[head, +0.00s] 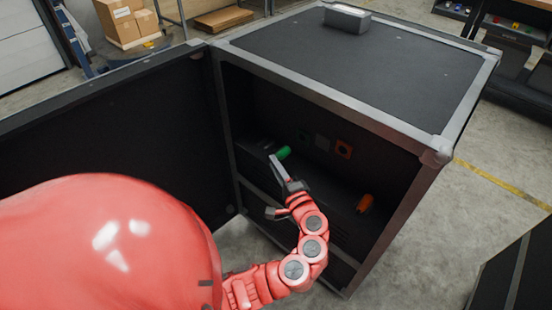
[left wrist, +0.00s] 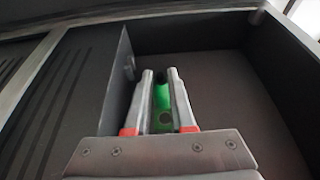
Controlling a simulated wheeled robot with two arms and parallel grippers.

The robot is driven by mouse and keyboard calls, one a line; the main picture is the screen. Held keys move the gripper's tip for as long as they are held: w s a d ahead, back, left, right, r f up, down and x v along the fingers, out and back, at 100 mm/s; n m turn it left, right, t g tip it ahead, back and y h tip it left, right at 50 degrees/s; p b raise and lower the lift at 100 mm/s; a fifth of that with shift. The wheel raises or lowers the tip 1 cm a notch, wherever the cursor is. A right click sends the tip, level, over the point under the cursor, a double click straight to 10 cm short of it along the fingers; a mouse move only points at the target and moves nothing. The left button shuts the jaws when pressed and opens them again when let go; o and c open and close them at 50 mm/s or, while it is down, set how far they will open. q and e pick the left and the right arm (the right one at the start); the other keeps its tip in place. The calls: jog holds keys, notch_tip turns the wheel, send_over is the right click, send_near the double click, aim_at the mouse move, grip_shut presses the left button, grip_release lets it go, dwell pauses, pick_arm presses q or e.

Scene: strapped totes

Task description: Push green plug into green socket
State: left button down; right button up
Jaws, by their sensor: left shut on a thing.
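The green plug (head: 284,152) is inside the dark open case. My left gripper (head: 276,160) reaches in through the case's front and is shut on it. In the left wrist view the green plug (left wrist: 162,98) lies between the two grey fingers (left wrist: 160,74), with a dark end toward the fingertips. A dim, dark greenish square on the back wall, likely the green socket (head: 305,135), is to the right of the plug and apart from it. The green socket cannot be made out in the left wrist view. My right gripper is not in view.
An orange socket (head: 343,149) is on the back wall, and an orange plug (head: 365,203) lies lower right in the case. The case door (head: 130,125) stands open on the left. A grey box (head: 347,18) sits on the case top.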

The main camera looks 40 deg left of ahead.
aim_at(288, 154)
pick_arm(q)
jog(key=shift+w, duration=0.15)
jog(key=shift+w+d+f+b, duration=0.15)
jog(key=shift+w+b, duration=0.4)
jog(key=shift+w, duration=1.5)
jog(key=shift+w+d, duration=0.1)
jog(key=shift+w, duration=0.55)
jog(key=shift+w+d+b, duration=0.1)
jog(key=shift+w+b, duration=0.3)
jog(key=shift+w, duration=0.05)
jog(key=c, duration=0.7)
grip_release()
jog(key=shift+d, duration=0.1)
